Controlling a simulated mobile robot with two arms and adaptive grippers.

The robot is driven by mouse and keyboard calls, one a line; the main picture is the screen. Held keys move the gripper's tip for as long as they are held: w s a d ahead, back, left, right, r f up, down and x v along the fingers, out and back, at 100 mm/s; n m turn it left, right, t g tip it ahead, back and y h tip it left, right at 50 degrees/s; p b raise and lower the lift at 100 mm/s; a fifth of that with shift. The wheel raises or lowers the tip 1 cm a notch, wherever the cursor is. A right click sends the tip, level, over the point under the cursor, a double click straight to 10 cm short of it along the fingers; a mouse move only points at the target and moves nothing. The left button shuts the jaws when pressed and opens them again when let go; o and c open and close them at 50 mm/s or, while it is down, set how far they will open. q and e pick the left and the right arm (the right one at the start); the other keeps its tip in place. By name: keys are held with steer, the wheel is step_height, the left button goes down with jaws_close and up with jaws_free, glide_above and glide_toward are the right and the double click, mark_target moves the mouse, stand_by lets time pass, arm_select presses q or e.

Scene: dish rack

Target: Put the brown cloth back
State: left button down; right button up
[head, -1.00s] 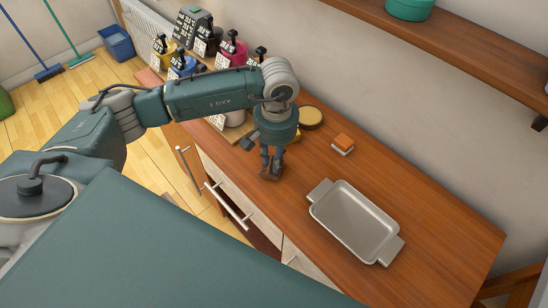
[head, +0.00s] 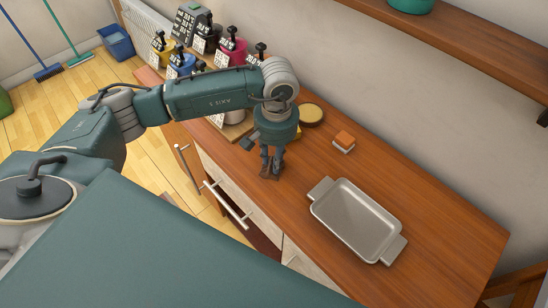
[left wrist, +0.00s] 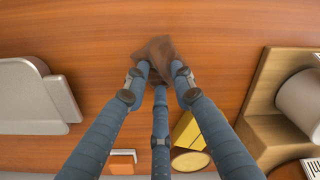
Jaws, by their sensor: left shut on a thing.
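The brown cloth (left wrist: 155,50) is a small dark brown bundle in the left wrist view, between the fingertips of my left gripper (left wrist: 158,80). In the head view my left gripper (head: 270,165) points down at the wooden counter (head: 440,190), near its front edge above an open drawer. The fingers are shut on the cloth, at or just above the counter top; I cannot tell whether it touches. In the head view the cloth shows only as a small dark patch (head: 269,175) at the fingertips. My right gripper is not in view.
A grey metal tray (head: 355,220) lies right of the gripper. An orange and white sponge (head: 344,141) and a round tan-topped container (head: 311,114) sit behind. Several coloured dispensers (head: 183,66) stand at the left back. The drawer handle (head: 227,205) juts out in front.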

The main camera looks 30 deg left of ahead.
arm_select(q)
steer(key=c, duration=1.4)
jaws_free()
steer(key=shift+r, duration=0.1)
step_height(320, 180, up, 12)
steer(key=shift+d+f, duration=0.1)
steer(key=shift+d, duration=0.05)
jaws_close()
